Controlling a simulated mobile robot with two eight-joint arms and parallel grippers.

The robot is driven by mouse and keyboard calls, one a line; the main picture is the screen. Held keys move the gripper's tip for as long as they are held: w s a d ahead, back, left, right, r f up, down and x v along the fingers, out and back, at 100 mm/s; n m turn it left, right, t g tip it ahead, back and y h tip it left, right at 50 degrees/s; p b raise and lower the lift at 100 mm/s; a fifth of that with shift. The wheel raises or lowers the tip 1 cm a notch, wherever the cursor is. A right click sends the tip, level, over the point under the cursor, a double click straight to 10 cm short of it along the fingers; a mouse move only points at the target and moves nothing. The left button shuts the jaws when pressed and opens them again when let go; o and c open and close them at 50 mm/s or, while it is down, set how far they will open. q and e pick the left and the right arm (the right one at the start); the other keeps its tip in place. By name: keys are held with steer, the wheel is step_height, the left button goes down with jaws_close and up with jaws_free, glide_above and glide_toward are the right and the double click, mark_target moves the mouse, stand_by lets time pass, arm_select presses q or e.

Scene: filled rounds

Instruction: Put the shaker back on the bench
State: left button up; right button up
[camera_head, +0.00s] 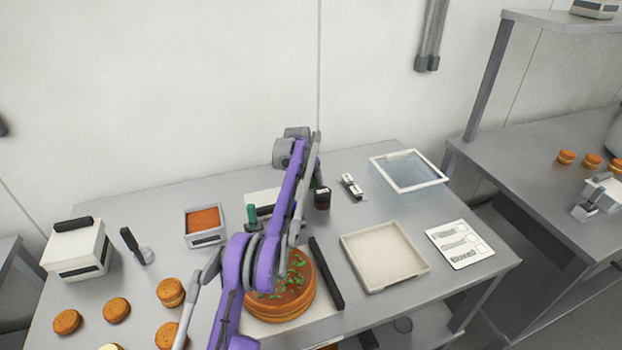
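My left arm (290,200) reaches in from the bottom and bends down over the far edge of a round cake. My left gripper (293,232) is at the lower end of this bend, mostly hidden behind my own arm links; its fingers are not clear. The brown cake (291,305) has green bits on top and sits on a pale board. A small dark jar (322,199), possibly the shaker, stands on the bench (380,205) just right of the arm. A small green upright item (251,214) stands left of the arm. I cannot tell which is the shaker. My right gripper is not clearly in view.
A cream tray (384,256), a white-rimmed clear bin (408,171) and a printed card (460,244) lie right. A tub of orange filling (203,222), a white box (77,249) and several small cakes (117,309) are left. A black bar (326,274) lies beside the cake.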

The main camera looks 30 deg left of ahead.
arm_select(q)
steer(key=o, duration=0.4)
steer(key=shift+s, duration=0.1)
steer(key=v, duration=1.2)
steer(key=shift+r, duration=0.2)
